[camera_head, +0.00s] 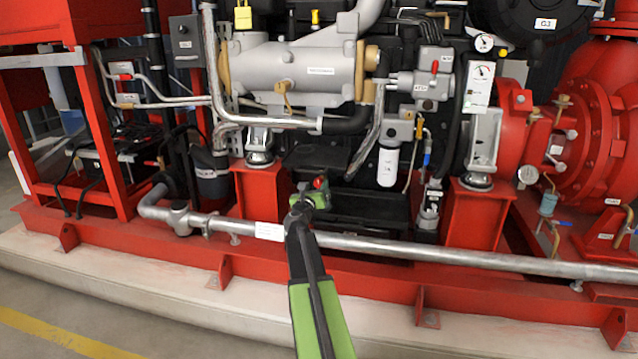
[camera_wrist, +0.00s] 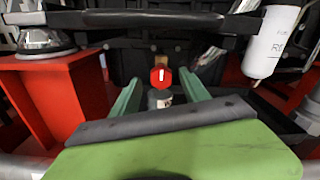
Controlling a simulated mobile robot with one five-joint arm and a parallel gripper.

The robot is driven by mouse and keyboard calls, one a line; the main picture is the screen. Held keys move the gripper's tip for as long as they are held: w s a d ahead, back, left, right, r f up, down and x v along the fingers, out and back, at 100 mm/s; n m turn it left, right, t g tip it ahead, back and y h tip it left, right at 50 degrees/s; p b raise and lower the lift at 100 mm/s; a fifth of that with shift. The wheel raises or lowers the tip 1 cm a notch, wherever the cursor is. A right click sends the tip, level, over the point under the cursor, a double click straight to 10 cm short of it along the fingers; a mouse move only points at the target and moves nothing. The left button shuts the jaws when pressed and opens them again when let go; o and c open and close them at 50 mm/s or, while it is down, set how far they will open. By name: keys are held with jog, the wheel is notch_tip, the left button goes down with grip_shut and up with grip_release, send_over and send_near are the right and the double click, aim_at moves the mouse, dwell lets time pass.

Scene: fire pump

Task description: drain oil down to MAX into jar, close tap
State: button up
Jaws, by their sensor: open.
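The tap's red round knob (camera_wrist: 160,77) has a white upright mark and sits on a brass fitting (camera_wrist: 160,61) on the dark engine block. It shows small in the head view (camera_head: 320,183). My gripper (camera_head: 309,190) is open, its green fingers on either side of the knob in the wrist view (camera_wrist: 160,80); I cannot tell whether they touch it. Just below the knob is a dark, glassy vessel (camera_wrist: 154,100) with a pale mark, perhaps the jar, mostly hidden by my gripper. No oil level or MAX mark can be read.
A white filter canister (camera_head: 388,166) hangs right of the knob. Red mounting pedestals (camera_head: 261,190) stand left and right (camera_head: 474,217). A long silver pipe (camera_head: 400,247) crosses in front, beneath my arm. A small cup-like fitting (camera_head: 428,213) stands under a blue-handled valve (camera_head: 427,160).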

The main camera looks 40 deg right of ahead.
aim_at(317, 183)
jog(key=x, duration=0.4)
jog(key=shift+c, duration=0.2)
